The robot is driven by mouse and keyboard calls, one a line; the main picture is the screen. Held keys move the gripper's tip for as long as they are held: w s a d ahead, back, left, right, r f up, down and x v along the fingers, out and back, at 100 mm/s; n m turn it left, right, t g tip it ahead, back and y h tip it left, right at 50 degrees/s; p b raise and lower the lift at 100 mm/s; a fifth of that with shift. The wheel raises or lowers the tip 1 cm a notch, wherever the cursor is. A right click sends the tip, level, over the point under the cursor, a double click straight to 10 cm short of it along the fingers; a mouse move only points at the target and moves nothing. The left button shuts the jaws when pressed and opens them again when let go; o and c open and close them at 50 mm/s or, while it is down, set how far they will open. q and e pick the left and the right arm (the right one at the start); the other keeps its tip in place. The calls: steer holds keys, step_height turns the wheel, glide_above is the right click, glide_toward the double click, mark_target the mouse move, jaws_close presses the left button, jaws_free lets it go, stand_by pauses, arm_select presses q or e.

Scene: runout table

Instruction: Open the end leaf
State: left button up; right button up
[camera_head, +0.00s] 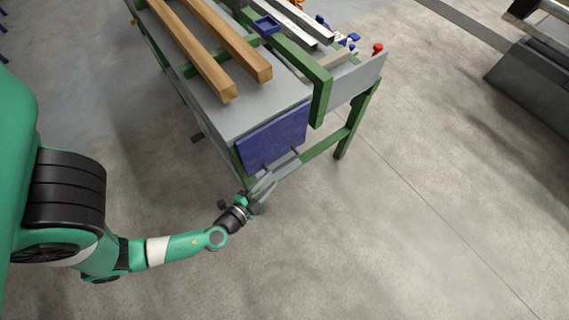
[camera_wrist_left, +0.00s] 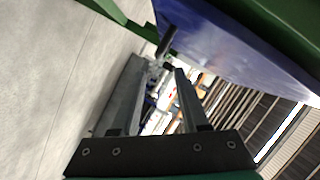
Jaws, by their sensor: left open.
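The end leaf is a blue, worn panel (camera_head: 274,138) hanging down at the near end of the runout table (camera_head: 245,105). In the left wrist view the leaf (camera_wrist_left: 225,48) fills the upper right, seen from close by and at a slant. A short dark bar (camera_wrist_left: 166,41) shows at its left edge. My left gripper (camera_head: 266,186) is just below the leaf's lower edge in the head view. Its two fingers (camera_wrist_left: 158,70) are apart with nothing clearly between them. I cannot tell whether a finger touches the leaf. My right gripper is not in view.
Two wooden beams (camera_head: 213,55) lie lengthwise on the table, with pale metal bars (camera_head: 300,30) beside them. A green frame bar (camera_head: 320,98) stands at the table's right corner. A green table leg (camera_head: 350,130) stands right of the leaf. The floor (camera_head: 380,240) in front is clear.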

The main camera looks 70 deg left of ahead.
mark_target(285, 163)
arm_select(q)
steer(key=b+x, duration=0.1)
steer(key=x, duration=0.8)
steer(key=shift+w+a, duration=0.1)
steer(key=shift+a, duration=0.1)
steer(key=shift+c, duration=0.2)
jaws_close()
stand_by(0.8)
